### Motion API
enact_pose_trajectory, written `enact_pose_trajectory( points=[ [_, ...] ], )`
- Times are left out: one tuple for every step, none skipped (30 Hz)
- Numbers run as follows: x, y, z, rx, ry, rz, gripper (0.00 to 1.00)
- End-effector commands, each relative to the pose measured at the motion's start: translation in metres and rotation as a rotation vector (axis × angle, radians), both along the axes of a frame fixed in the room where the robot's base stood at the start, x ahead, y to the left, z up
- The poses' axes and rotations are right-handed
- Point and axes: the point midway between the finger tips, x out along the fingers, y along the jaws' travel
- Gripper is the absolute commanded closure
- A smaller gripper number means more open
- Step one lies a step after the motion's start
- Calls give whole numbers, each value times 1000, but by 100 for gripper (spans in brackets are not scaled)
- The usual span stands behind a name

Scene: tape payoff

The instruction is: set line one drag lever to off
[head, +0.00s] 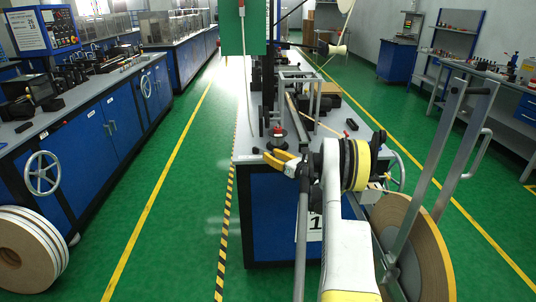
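The line one machine bench (262,195) stands in the middle of the head view, with a white plate bearing a "1" (314,228) on its blue front. My gripper (268,154), with yellow fingers, is at the bench's front edge, pointing left. Its finger gap is too small to judge. A dark round part with a red top (277,135) stands on the bench just beyond the fingers. A small black knob (256,150) is close to the fingertips. I cannot tell which part is the drag lever or its setting; my arm hides some of the bench front.
A large tape reel (430,250) on a grey frame stands right of my arm. A blue bench with handwheels (42,173) and stacked reels (28,250) are at left. Green floor is free in the left aisle. A workbench (500,100) lines the right.

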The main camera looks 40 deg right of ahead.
Motion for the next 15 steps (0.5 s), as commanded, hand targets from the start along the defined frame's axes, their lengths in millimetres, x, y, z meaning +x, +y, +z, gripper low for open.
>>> enact_pose_trajectory(
  points=[
    [-12,-1,1,0,0,-3,70],
    [-19,-1,0,0,0,-3,70],
    [-28,-1,1,0,0,-3,70],
    [-35,-1,0,0,0,-3,70],
    [-43,-1,1,0,0,-3,70],
    [-51,-1,1,0,0,-3,70],
    [-58,-1,1,0,0,-3,70],
    [-64,-1,0,0,0,-3,70],
    [-71,-1,1,0,0,-3,70],
    [-76,-1,1,0,0,-3,70],
    [-81,-1,1,0,0,-2,70],
    [-86,-1,1,0,0,-2,70],
    [-90,-1,1,0,0,-2,70],
    [-92,-1,1,0,0,-1,70],
    [-95,-1,0,0,0,-1,70]
  ],
)
